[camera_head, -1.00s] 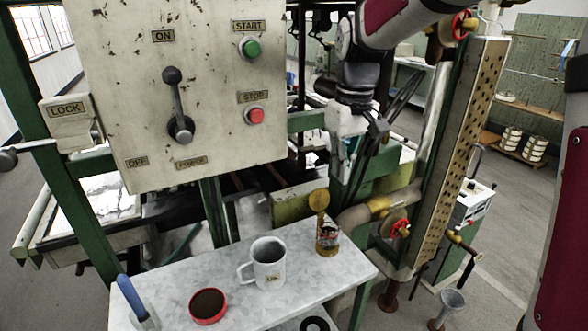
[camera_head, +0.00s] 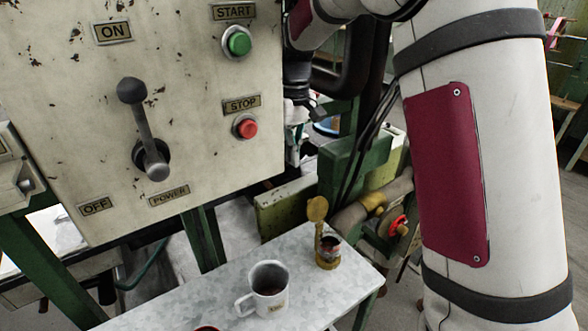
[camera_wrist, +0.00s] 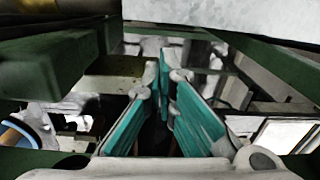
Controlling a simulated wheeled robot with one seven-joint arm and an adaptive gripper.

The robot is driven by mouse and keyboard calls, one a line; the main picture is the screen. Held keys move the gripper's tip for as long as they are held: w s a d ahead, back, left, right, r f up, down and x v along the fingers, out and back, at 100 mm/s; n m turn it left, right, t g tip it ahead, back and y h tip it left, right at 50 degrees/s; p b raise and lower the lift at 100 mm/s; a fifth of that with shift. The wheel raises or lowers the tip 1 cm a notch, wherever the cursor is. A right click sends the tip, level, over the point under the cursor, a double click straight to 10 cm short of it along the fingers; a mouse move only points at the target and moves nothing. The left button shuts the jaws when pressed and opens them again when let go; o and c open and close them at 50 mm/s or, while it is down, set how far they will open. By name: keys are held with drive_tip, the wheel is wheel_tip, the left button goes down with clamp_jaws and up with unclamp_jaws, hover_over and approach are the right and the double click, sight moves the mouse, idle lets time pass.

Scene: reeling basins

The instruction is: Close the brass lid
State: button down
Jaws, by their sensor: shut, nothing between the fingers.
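The brass lid (camera_head: 317,208) stands upright and open on the rim of a small brass jar (camera_head: 327,252). The jar is near the far right corner of the grey tabletop (camera_head: 185,295). My gripper (camera_wrist: 165,75) shows in the wrist view with its teal-padded fingers shut and nothing between them. In the head view my gripper is partly hidden by the right edge of the control panel, above and beyond the lid and apart from it. The lid and jar cannot be made out in the wrist view.
A white mug (camera_head: 268,288) stands left of the jar. A red-rimmed dish (camera_head: 207,328) is cut off at the bottom edge. The control panel (camera_head: 80,130) with lever and buttons hangs over the table's back. A pipe with a red valve (camera_head: 398,226) is right of the jar.

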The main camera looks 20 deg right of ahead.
sight(315, 210)
drive_tip(key=s+d+f+p, duration=0.1)
drive_tip(key=s+f+p, duration=0.2)
drive_tip(key=f, duration=0.5)
drive_tip(key=shift+s+d, duration=0.15)
drive_tip(key=shift+s, duration=0.3)
drive_tip(key=shift+r, duration=0.1)
